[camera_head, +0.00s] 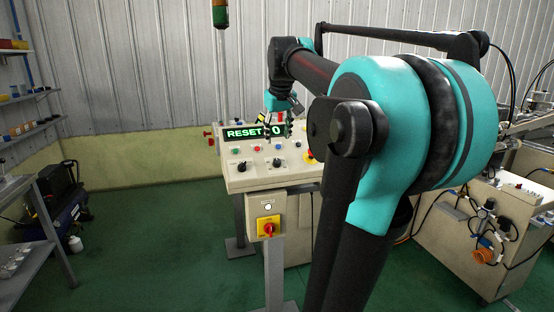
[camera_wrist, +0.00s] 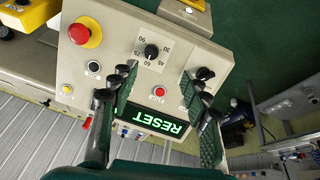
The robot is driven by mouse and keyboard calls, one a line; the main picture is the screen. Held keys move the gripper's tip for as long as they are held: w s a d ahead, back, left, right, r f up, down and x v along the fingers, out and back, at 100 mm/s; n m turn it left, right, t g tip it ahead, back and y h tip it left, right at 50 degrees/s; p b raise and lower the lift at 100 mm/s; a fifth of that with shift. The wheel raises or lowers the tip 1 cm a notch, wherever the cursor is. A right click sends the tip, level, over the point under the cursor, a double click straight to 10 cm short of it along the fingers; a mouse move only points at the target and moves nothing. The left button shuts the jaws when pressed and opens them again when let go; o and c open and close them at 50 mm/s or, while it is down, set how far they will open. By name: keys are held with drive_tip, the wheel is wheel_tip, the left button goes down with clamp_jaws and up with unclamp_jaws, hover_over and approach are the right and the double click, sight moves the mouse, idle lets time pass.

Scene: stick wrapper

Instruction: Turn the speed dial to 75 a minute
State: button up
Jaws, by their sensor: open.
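The speed dial (camera_wrist: 152,52) is a black knob on a pale control panel (camera_wrist: 115,42), with numbers around it, upside down in the wrist view. I cannot surely tell which number its pointer marks. In the head view the dial (camera_head: 278,162) is on the panel's sloping face, right of another black knob (camera_head: 241,166). My gripper (camera_wrist: 158,73) is open and empty, its two fingers spread over the panel, apart from the dial. In the head view my gripper (camera_head: 279,127) hangs in front of the lit display (camera_head: 243,132), above the dial, hiding part of the display.
The other knob (camera_wrist: 205,73) is beside my right finger in the wrist view. A red button (camera_wrist: 159,91) lies between the fingers. A red mushroom button (camera_wrist: 85,31) is on yellow at the left. A yellow switch box (camera_head: 268,226) stands in front of the panel.

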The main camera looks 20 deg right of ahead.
approach(277, 160)
drive_tip(key=x, duration=0.8)
drive_tip(key=shift+w+f, duration=0.1)
drive_tip(key=shift+f, duration=0.2)
clamp_jaws()
idle(0.5)
